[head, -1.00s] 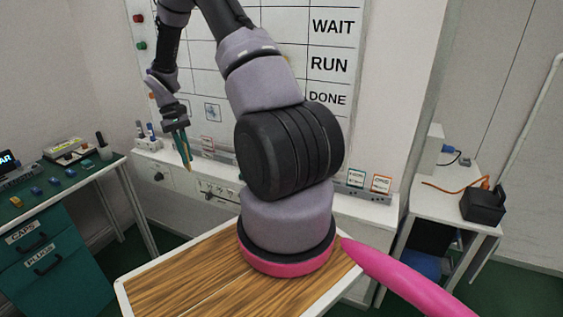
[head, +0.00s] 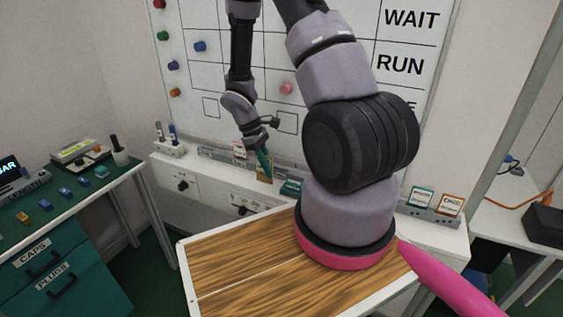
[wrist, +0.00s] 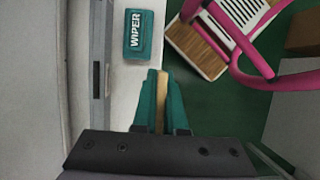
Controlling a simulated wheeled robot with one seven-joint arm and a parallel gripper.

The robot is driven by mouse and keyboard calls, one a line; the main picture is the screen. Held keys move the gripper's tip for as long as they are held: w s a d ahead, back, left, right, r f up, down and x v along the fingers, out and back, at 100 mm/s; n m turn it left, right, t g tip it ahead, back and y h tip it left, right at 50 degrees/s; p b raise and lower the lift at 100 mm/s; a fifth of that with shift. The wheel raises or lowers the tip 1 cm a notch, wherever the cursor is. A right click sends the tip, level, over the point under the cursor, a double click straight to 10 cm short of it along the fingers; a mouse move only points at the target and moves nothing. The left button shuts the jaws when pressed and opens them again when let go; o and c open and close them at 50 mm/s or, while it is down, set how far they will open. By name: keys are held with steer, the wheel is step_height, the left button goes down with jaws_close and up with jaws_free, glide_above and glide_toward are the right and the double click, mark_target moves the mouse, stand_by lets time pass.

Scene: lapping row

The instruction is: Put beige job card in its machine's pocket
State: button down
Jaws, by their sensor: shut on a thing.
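My gripper (head: 265,163) is shut on the beige job card (head: 265,176), low over the white ledge at the foot of the wall board. In the wrist view the card (wrist: 161,100) shows nearly edge-on, upright between the two teal fingers of my gripper (wrist: 161,85). The card's writing cannot be read. A grey rail (head: 217,155) runs along the back of the ledge and holds other cards. I cannot tell which pocket is the beige card's, or whether the card touches the rail.
A teal wiper block (wrist: 139,35) lies on the ledge close to my gripper. Teal (head: 421,197) and orange (head: 450,205) cards stand in the rail at right. Pens stand in a holder (head: 168,148) at the ledge's left end. A teal-drawer bench (head: 60,200) stands at left.

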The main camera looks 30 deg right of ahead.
steer(key=w+d, duration=0.4)
steer(key=d, duration=0.1)
steer(key=w+d, duration=0.2)
steer(key=d, duration=0.1)
steer(key=shift+w, duration=0.1)
steer(key=f, duration=0.3)
steer(key=shift+w+d+f, duration=0.2)
steer(key=shift+d+f, duration=0.05)
steer(key=shift+f, duration=0.6)
steer(key=c, duration=1)
jaws_free()
steer(key=shift+r, duration=0.15)
